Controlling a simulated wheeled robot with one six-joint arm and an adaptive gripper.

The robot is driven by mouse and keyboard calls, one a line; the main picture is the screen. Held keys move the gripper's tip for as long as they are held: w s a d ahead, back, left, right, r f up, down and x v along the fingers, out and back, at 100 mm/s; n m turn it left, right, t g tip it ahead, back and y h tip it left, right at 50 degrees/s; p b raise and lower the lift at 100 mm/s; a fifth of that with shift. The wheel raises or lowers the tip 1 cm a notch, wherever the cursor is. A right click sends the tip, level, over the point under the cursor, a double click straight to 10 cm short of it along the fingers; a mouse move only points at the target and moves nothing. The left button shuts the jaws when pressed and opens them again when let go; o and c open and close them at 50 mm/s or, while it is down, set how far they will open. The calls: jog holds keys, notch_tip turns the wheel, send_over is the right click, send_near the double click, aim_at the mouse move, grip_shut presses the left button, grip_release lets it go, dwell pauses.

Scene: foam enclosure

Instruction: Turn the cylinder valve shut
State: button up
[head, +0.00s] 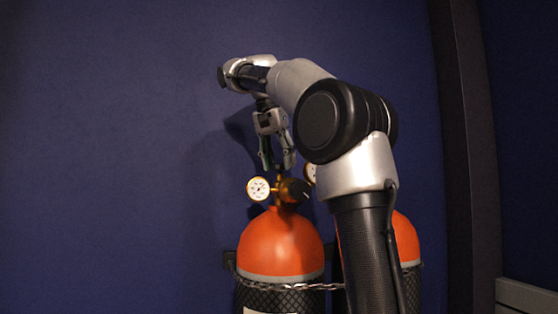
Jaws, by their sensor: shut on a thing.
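The left gas cylinder (280,245) stands upright with an orange domed top and a dark netted body. A brass valve (279,188) sits on top of it, with a round white gauge (258,189) to its left and a dark rounded part (295,190) to its right. My gripper (278,167) points down from above, its fingers shut at the top of the valve. The part between the fingertips is small and mostly hidden, so I cannot tell how far the valve is turned.
A second orange cylinder (405,240) stands to the right, partly behind my arm, with part of its gauge (309,173) showing. A chain (290,286) runs across the cylinders. A blue wall (110,150) is behind. A grey box-like edge (527,297) is at lower right. The left side is clear.

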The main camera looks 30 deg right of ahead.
jog(key=o, duration=1)
jog(key=shift+a+r, duration=0.1)
jog(key=shift+r, duration=0.15)
jog(key=s+a, duration=0.2)
jog(key=a, duration=0.1)
jog(key=s+a+r, duration=0.1)
jog(key=s+a, duration=0.1)
jog(key=a, duration=0.2)
jog(key=s+a+r, duration=0.1)
jog(key=s+a, duration=0.1)
jog(key=a, duration=0.2)
jog(key=shift+s+a+r, duration=0.1)
jog(key=shift+a, duration=0.1)
